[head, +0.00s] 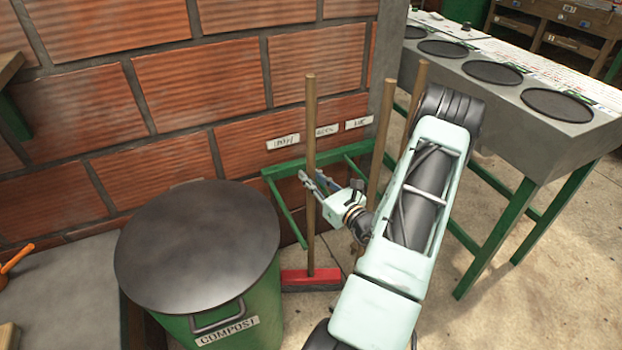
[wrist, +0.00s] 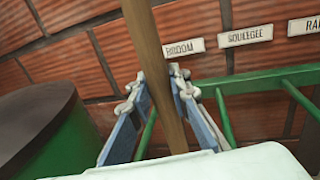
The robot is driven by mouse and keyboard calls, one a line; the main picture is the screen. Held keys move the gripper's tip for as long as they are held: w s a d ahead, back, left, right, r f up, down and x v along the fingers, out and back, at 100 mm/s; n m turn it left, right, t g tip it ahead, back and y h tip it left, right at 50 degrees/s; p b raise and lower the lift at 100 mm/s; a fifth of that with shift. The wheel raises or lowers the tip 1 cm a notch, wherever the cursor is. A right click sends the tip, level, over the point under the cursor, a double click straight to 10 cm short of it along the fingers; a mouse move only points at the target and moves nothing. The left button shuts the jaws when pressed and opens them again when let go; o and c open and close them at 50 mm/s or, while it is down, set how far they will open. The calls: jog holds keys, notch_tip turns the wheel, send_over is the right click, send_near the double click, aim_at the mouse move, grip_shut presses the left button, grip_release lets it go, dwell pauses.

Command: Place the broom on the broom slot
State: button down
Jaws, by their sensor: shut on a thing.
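The broom has a long wooden handle (head: 310,130) and a red head (head: 311,280) low near the floor. It stands nearly upright. My gripper (head: 312,183) is shut on the handle about midway up; in the wrist view both fingers flank the handle (wrist: 158,60). The green rack (head: 345,154) with forward prongs is fixed to the brick wall. The broom slot is at its left end, under the BROOM label (wrist: 183,47). The handle shows in front of this end, just left of the label in the wrist view. I cannot tell whether it is between the prongs.
A green compost bin (head: 240,320) with a dark lid (head: 200,245) stands close left of the broom. Two other wooden handles (head: 381,135) (head: 418,90) stand right of it, near my arm. A grey counter (head: 530,120) on green legs is at right.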

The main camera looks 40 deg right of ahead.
jog(key=shift+r, duration=0.1)
jog(key=c, duration=1.8)
grip_release()
jog(key=s+p, duration=0.2)
jog(key=s, duration=1)
jog(key=shift+a, duration=0.25)
jog(key=shift+a, duration=0.1)
